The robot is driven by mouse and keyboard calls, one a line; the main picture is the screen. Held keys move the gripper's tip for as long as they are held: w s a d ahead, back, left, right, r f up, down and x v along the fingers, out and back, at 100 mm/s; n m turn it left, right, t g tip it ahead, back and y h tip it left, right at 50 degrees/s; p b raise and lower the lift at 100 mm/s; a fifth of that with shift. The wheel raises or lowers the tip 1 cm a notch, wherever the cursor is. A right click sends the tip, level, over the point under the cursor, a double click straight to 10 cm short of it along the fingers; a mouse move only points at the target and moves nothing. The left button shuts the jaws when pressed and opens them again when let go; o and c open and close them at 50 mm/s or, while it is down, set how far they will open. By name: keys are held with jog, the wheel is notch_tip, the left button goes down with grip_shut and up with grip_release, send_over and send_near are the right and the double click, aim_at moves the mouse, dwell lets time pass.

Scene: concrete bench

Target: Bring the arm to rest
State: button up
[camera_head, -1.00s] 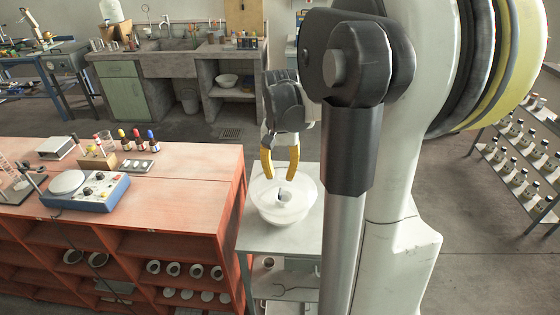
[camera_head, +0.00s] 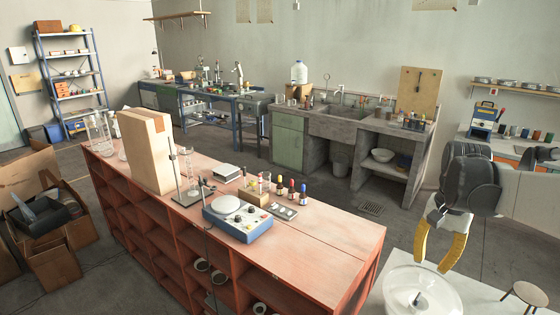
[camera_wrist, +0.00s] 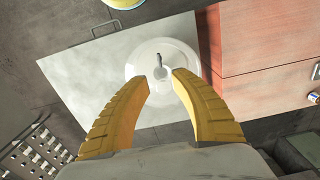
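My gripper (camera_head: 431,268) has two yellow curved fingers, set apart with nothing between them, at the lower right of the head view. It points down over a translucent white bowl (camera_head: 440,303) on a pale table top. In the wrist view, my gripper (camera_wrist: 168,76) also shows its fingertips apart, at the near side of the white bowl (camera_wrist: 137,70). A small pale object (camera_wrist: 160,73) with a dark end lies inside the bowl. My arm reaches in from the right edge of the head view.
A red bench (camera_head: 330,255) with shelves stands left of the bowl. It carries a blue instrument (camera_head: 238,222), a beige block (camera_head: 147,150) and small bottles. A round stool (camera_head: 530,293) is at the lower right. A concrete sink counter (camera_head: 345,128) stands behind, with open floor between.

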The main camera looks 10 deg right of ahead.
jog(key=s+a+n+t, duration=0.2)
jog(key=a+n, duration=0.1)
jog(key=a, duration=0.5)
jog(key=s+a+n+t, duration=0.1)
jog(key=a+n, duration=0.3)
jog(key=a, duration=0.5)
jog(key=s+a+f+n+t+b, duration=0.1)
jog(key=s+a+n+t, duration=0.1)
jog(key=a, duration=0.6)
jog(key=shift+s+a+n+t, duration=0.35)
jog(key=shift+n+t, duration=0.45)
jog(key=shift+t, duration=0.3)
